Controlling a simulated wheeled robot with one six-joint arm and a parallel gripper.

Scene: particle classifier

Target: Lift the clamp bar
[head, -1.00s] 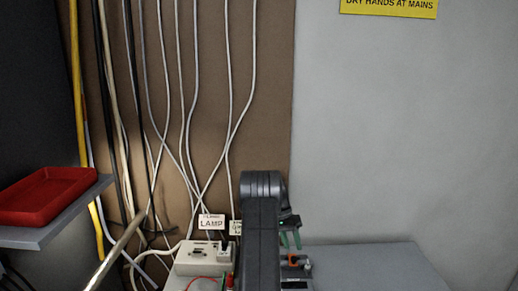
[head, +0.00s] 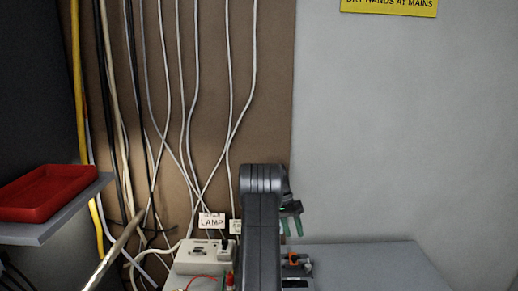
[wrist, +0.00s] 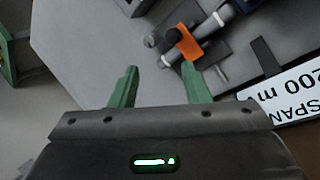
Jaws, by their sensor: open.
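An orange piece, which looks like the clamp bar (wrist: 184,42), lies across a grey and white cylinder (wrist: 196,42) on a dark mount in the wrist view. In the head view it is a small orange spot (head: 293,259) on the bench, right of my arm. My gripper (wrist: 160,68) has two green fingers, apart with nothing between them. The right fingertip appears close to the orange piece in the wrist view, but the head view shows my gripper (head: 291,222) above it, with a gap. My arm hides part of the bench.
A white label reading "SPAN 200" (wrist: 292,92) lies right of the mount. A beige lamp box (head: 204,257) with wires stands left of my arm. A red tray (head: 46,192) rests on a shelf at left. The grey bench top (head: 375,268) is clear at right.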

